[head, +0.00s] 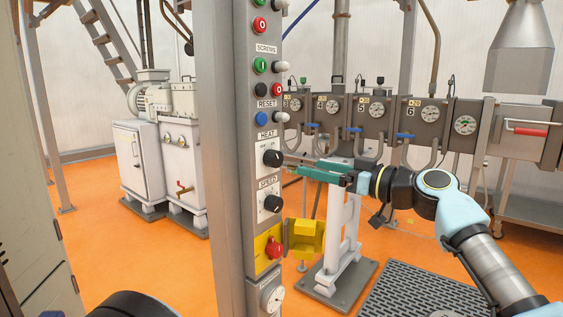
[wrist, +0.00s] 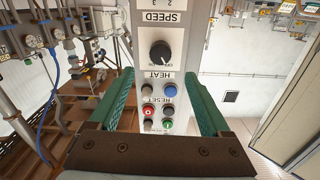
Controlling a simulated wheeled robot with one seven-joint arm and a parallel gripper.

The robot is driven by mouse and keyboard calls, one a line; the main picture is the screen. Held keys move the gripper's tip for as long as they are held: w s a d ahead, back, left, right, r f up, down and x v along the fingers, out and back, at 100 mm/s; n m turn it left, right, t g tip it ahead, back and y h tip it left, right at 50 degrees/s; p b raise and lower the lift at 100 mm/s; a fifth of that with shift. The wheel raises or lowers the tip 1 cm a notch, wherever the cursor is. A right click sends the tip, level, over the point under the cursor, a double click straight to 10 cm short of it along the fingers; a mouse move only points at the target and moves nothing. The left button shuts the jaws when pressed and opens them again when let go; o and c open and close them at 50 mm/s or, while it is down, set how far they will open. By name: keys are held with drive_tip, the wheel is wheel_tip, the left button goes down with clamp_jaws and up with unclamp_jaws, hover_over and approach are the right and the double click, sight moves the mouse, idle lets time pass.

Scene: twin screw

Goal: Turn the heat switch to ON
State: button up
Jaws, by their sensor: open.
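The heat switch (head: 272,158) is a black round knob on a white plate under the HEAT label, on the front of a grey control column. In the wrist view, which shows the panel upside down, the heat switch (wrist: 160,54) lies ahead of and between the fingertips. I cannot clearly read its pointer position. My gripper (head: 290,169) has green fingers and reaches in from the right, close to the switch. In the wrist view my gripper (wrist: 158,76) is open, one finger on each side, with nothing held. I see no contact with the knob.
The black speed knob (head: 272,204) is just below, then a red emergency knob (head: 273,248) with a yellow cover (head: 304,238). A blue reset button (head: 261,118) and several other buttons are above. Machine barrels with gauges (head: 430,113) stand behind my arm.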

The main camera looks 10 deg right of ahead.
sight(279, 160)
drive_tip(key=p+x, duration=0.2)
drive_tip(key=x, duration=0.7)
drive_tip(key=shift+a, duration=0.1)
clamp_jaws()
idle(0.4)
